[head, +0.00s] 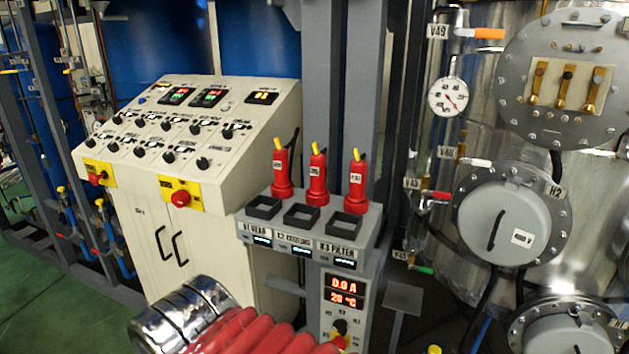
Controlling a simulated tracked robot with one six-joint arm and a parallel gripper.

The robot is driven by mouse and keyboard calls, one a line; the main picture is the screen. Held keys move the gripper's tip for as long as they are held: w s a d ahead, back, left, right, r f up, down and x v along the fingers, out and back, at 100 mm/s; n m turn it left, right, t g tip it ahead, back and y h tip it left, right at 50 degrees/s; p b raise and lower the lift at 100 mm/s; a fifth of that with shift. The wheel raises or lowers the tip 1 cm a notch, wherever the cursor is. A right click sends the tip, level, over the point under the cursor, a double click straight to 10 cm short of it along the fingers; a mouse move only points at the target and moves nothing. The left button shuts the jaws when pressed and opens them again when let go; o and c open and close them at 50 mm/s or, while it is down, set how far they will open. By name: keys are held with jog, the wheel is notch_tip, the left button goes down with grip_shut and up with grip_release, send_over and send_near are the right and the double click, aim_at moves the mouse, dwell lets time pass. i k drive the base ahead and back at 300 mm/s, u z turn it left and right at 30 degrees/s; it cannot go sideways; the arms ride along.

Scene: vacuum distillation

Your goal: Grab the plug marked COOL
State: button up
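Three red plugs with yellow tops stand upright in a row at the back of a grey socket box (250,228): a left plug (281,178), a middle plug (317,184) and a right plug (356,190). Each has a small white label, too small to read surely, so I cannot tell which says COOL. In front of them are three square black-rimmed sockets, which look empty. The strips below appear to read GEAR, COOLING and FILTER, left to right. My gripper is not in view; a chrome and red bellows part, probably of my arm, shows at bottom.
A cream control cabinet (140,240) with knobs and a red stop button (181,198) stands left of the sockets. A display (343,291) is below them. Grey posts (354,80) rise behind the plugs. A metal tank with a round flange (512,215) is at right.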

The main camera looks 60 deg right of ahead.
aim_at(317, 162)
jog(key=u, duration=0.05)
jog(key=i, duration=0.95)
jog(key=z, duration=0.05)
